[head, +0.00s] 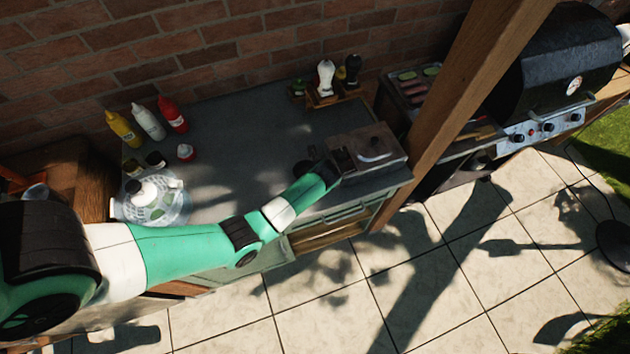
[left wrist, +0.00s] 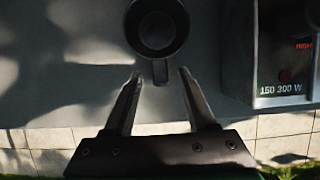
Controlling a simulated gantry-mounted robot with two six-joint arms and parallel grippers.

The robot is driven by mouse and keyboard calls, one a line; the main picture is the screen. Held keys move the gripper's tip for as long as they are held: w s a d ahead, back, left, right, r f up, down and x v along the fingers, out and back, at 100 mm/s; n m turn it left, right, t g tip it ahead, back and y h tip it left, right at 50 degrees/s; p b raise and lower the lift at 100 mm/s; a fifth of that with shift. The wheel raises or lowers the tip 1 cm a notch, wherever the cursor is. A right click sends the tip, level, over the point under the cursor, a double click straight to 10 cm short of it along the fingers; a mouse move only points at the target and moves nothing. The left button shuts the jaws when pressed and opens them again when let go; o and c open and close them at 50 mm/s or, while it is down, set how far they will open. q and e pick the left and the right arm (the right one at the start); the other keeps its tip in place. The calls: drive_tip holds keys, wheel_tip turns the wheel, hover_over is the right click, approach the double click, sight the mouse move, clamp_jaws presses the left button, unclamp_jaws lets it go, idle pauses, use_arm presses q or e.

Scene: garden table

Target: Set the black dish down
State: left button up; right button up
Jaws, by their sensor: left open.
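The black dish (left wrist: 157,27) is small and round with a short handle pointing toward my gripper in the left wrist view. It appears to rest on the grey counter (left wrist: 80,90). In the head view, a dark shape beside my wrist, likely the dish (head: 303,168), lies near the counter's front part. My left gripper (left wrist: 160,76) is open, with its fingertips on either side of the handle and a gap to each. In the head view my left gripper (head: 326,168) is mostly hidden by its own wrist. My right gripper is not seen.
A box marked "150 300 W" (left wrist: 285,60) stands right of the dish. Sauce bottles (head: 148,121) and a mesh-covered plate (head: 152,200) are at the counter's left. A caddy (head: 327,92) stands at the back. A wooden post (head: 470,90) and grill (head: 560,60) are to the right.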

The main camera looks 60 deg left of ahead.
use_arm(q)
drive_tip(key=p+v, duration=0.2)
drive_tip(key=v, duration=0.8)
drive_tip(key=shift+d+r+p, duration=0.2)
drive_tip(key=shift+r+p, duration=0.1)
drive_tip(key=shift+r, duration=0.05)
